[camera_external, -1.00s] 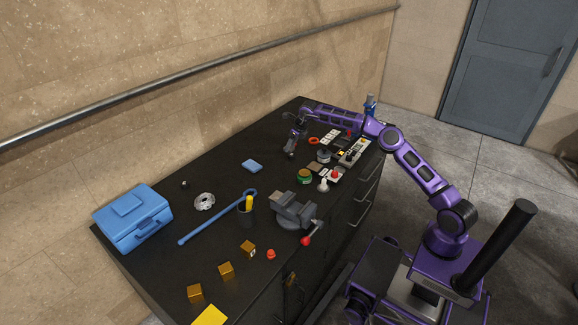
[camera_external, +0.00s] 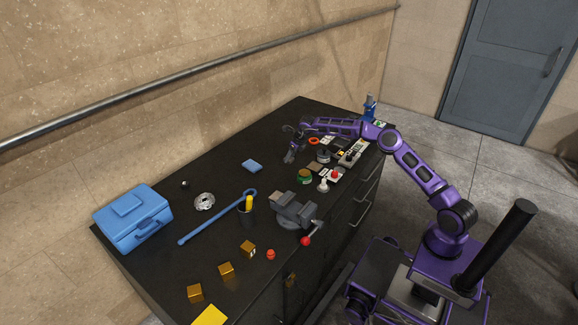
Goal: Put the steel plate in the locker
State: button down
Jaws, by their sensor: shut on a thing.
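My gripper (camera_external: 290,156) hangs over the far part of the black workbench, at the left end of my outstretched arm. Its jaws are shut on a small grey thing. It is too small and dark to tell for sure whether this is the steel plate. A round silver disc with holes (camera_external: 204,202) lies flat on the bench, well to the left of my gripper. I cannot make out a locker for certain; a grey-blue metal door (camera_external: 508,70) stands shut in the back wall.
The black workbench (camera_external: 222,165) has drawers in its front. A blue toolbox (camera_external: 133,218), a blue bar (camera_external: 212,220), a vise (camera_external: 294,209) and several brass blocks (camera_external: 226,269) are on it. A blue pad (camera_external: 252,165) lies left of my gripper. Controls and small parts crowd the right.

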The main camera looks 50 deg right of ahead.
aim_at(288, 173)
notch_tip(288, 173, down, 8)
jog(key=shift+r, duration=0.25)
jog(key=shift+f, duration=0.1)
jog(key=shift+c, duration=1.4)
grip_release()
jog(key=shift+f, duration=0.1)
jog(key=v, duration=1.6)
jog(key=shift+d, duration=0.2)
jog(key=shift+o, duration=0.5)
jog(key=shift+s+r, duration=0.2)
jog(key=shift+r, duration=0.5)
